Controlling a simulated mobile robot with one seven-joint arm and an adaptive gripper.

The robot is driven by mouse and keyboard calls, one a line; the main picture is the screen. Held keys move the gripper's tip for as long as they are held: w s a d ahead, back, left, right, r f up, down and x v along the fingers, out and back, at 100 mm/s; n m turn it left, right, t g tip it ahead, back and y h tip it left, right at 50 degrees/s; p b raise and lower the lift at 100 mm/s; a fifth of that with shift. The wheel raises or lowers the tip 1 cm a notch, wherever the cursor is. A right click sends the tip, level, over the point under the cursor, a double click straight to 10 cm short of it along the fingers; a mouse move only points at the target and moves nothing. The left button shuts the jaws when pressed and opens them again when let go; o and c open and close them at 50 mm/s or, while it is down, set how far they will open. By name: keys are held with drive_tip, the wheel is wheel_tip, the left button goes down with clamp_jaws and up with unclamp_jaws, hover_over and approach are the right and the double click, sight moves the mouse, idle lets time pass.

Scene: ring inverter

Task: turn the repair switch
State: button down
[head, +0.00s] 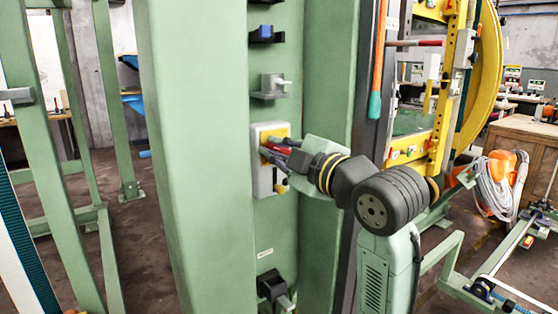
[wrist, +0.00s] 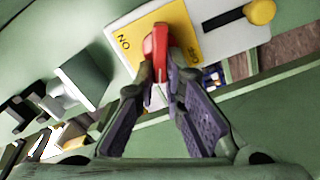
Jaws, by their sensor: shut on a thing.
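The repair switch is a red handle (wrist: 158,48) on a yellow plate (wrist: 125,32) in the wrist view. The plate carries lettering; "NO" or "ON" reads at its left. It is on a pale box (head: 256,178) on the green column in the head view, where the red handle (head: 278,149) shows partly beside my fingers. My gripper (wrist: 160,82) has its two fingers on either side of the red handle's near end and is shut on it. In the head view my gripper (head: 275,153) reaches the box from the right.
On the same box is a yellow knob (wrist: 260,12) in a black slot. Above the box on the green column (head: 190,150) are a grey fitting (head: 273,86) and a blue one (head: 265,33). A dark fitting (head: 273,286) sits below. Yellow machinery (head: 440,90) stands at the right.

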drive_tip(key=n+b, duration=0.1)
drive_tip(key=n, duration=0.1)
drive_tip(key=n+b, duration=0.2)
drive_tip(key=shift+f+n, duration=0.4)
idle(0.4)
drive_tip(key=c, duration=1.7)
unclamp_jaws()
drive_tip(key=shift+a, duration=0.1)
drive_tip(key=v, duration=1.2)
